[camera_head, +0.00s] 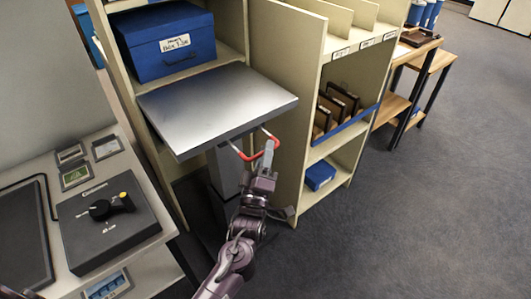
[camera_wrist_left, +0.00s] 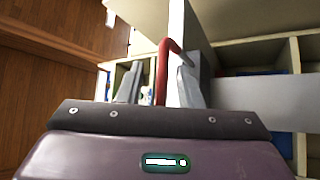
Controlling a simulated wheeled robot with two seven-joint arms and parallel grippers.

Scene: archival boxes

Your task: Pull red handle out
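A red handle (camera_head: 242,154) sits on metal brackets at the front edge of a flat grey metal platform (camera_head: 215,100), under a shelf bay. My left gripper (camera_head: 268,150) is at the handle, its fingers partly covering the bar. In the left wrist view the red handle (camera_wrist_left: 163,72) runs between the two separated fingers of the left gripper (camera_wrist_left: 160,85). Space shows between the bar and the fingers, so they look open around it. Contact with the bar cannot be made out. My right gripper is not in view.
A blue archival box (camera_head: 163,45) stands on the shelf behind the platform. A beige shelf unit (camera_head: 299,60) stands close on the right, with a small blue box (camera_head: 319,175) low down. A control box (camera_head: 108,222) sits on the left desk. The floor at right is clear.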

